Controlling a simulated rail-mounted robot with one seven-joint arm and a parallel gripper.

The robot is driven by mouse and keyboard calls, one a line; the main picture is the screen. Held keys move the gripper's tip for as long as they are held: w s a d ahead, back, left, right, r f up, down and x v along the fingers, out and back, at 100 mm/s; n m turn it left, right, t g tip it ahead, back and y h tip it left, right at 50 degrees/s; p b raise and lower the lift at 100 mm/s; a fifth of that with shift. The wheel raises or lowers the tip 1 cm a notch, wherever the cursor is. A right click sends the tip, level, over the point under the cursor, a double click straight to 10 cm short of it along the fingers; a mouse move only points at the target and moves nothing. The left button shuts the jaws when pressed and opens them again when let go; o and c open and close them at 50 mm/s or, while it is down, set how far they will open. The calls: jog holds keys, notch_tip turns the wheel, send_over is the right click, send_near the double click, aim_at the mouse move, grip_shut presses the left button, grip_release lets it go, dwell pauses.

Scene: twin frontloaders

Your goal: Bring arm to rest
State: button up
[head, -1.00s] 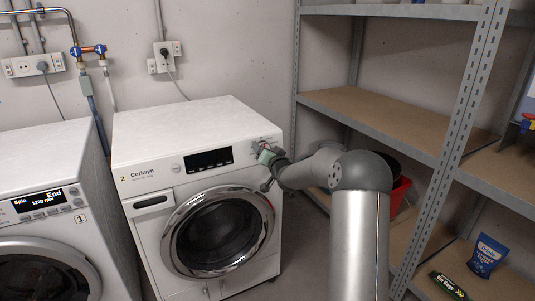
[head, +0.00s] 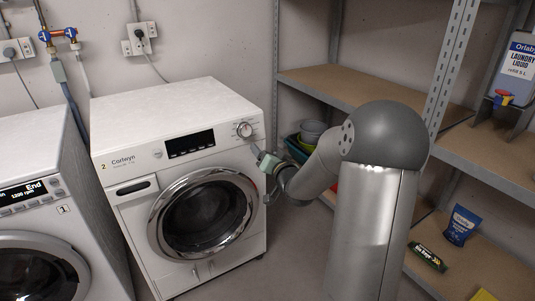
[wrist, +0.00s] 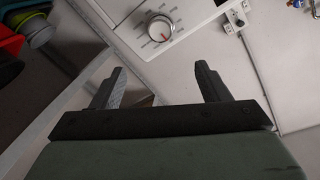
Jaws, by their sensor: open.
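My arm reaches from the lower right toward the front of the machine marked 2 (head: 190,130), a white frontloader with its round door closed. My gripper (head: 257,152) is in front of the right side of that machine, below and right of its dial (head: 243,130). In the wrist view my gripper (wrist: 158,88) shows two dark fingers spread apart with nothing between them. The dial (wrist: 160,28) shows beyond the fingertips, apart from them. My wrist and forearm hide part of the shelf area behind.
A second frontloader (head: 38,200), marked 1 with "End" on its display, stands at the left. Stacked tubs (head: 312,132) stand behind my arm.

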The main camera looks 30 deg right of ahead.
jog(key=shift+s, duration=0.2)
dwell(0.4)
jog(key=s+a+r+n+g+p, duration=0.4)
jog(key=s+a+r+g+p, duration=0.4)
jog(key=s+a+p, duration=0.3)
jog(key=s+a+r+n+g+p, duration=0.1)
jog(key=s+a+r+g+p, duration=0.1)
jog(key=s, duration=0.6)
jog(key=s+a+r+n+g+y+p, duration=0.1)
jog(key=s+a+r+g+p, duration=0.2)
jog(key=s, duration=0.5)
jog(key=s+a+r+n+g+p, duration=0.1)
jog(key=s+a+r+g+p, duration=0.1)
jog(key=s+a+p, duration=0.3)
jog(key=s+a+g, duration=0.1)
jog(key=s, duration=0.1)
jog(key=shift+s+a+r+n+g+y, duration=0.15)
jog(key=shift+s+r+n+g+y, duration=0.15)
jog(key=shift+s+n+g, duration=0.1)
